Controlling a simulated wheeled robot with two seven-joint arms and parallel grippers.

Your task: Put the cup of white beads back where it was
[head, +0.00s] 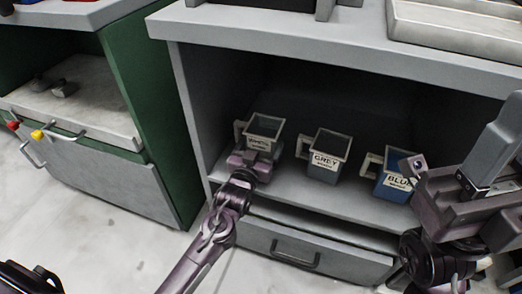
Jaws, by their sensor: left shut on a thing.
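The white cup (265,126) is a square, open-topped cup with a side handle and a partly covered label. It is inside the grey cabinet, at the left of the row of cups. My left gripper (256,157) is shut on it from the front and hides its lower part. I cannot tell whether its base touches the shelf (300,191), and its beads cannot be made out. My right gripper (418,172) is at the right, in front of the blue cup's right side; its fingers do not show clearly.
The grey cup (323,168) stands to the right of the white cup, and the blue cup (393,186) farther right. The cabinet top (330,42) overhangs the shelf. Below is a drawer (300,250). A green cabinet (150,120) stands at the left.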

